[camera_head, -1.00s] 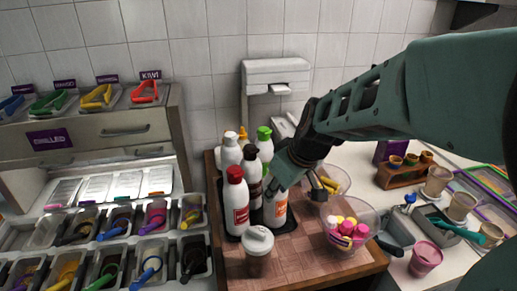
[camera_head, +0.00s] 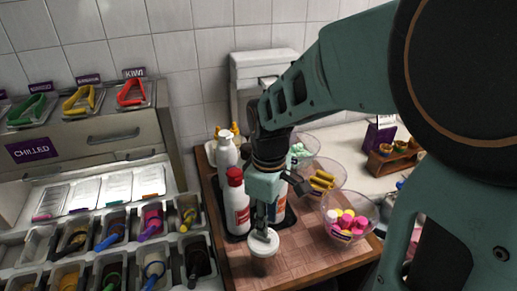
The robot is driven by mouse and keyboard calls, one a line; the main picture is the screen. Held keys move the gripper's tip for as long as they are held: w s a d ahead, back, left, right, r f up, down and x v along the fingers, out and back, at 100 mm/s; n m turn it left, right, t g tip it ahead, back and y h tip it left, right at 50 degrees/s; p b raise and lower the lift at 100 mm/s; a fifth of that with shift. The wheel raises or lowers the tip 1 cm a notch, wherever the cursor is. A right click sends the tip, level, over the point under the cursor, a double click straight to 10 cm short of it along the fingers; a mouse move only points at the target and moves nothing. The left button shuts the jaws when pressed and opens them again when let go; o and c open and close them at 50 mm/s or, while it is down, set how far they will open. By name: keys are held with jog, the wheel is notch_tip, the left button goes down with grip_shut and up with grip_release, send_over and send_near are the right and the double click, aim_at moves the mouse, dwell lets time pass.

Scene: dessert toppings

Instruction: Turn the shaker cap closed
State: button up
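The shaker (camera_head: 262,266) stands upright at the front of the wooden board and has a white cap (camera_head: 256,247) on top. My gripper (camera_head: 266,222) points down right over the cap, with a dark finger reaching to the cap's top. I cannot tell whether it touches the cap. The fingers partly cover the cap's far side, and their spacing is not clear. How far the cap is turned cannot be made out.
A red-capped bottle (camera_head: 237,203) stands close behind the shaker, and a white-topped bottle (camera_head: 225,150) is farther back. A bowl of pink and yellow pieces (camera_head: 347,222) is to the right. Topping bins (camera_head: 112,237) fill the left.

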notch_tip(320, 180, down, 5)
jog(key=b, duration=0.2)
jog(key=shift+w+b, duration=0.1)
jog(key=shift+b, duration=0.2)
jog(key=shift+r, duration=0.1)
grip_shut()
